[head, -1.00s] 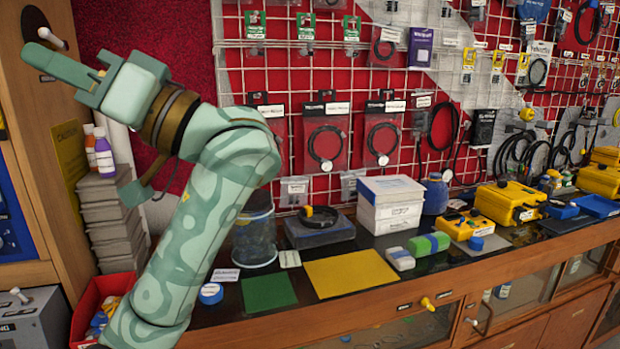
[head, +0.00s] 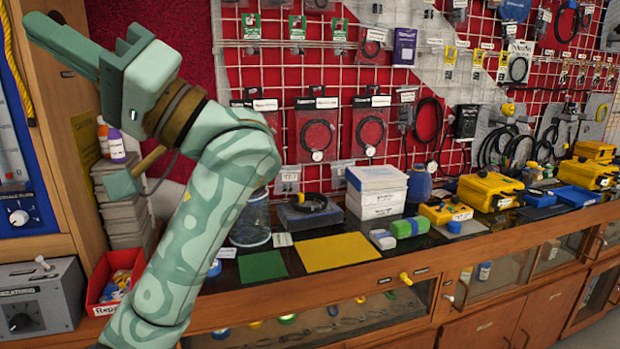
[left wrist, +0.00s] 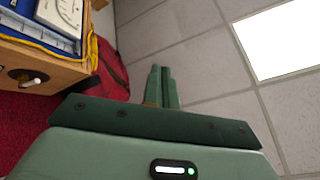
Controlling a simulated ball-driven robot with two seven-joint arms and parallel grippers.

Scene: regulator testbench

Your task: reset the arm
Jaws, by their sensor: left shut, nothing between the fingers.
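My left arm rises from the bottom left in the head view, bent at the elbow. My left gripper (head: 62,45) is at the upper left, in front of the wooden cabinet side, with its fingers together and empty. In the left wrist view the same gripper (left wrist: 162,86) has its two fingers side by side, pointing toward the ceiling tiles, with nothing between them. My right gripper is not in either view.
A wooden bench (head: 400,280) runs to the right with a green mat (head: 262,266), a yellow mat (head: 340,252), white boxes (head: 376,190) and yellow cases (head: 490,190). A red bin (head: 110,275) and grey device (head: 40,300) stand at lower left. A pegboard grid hangs behind.

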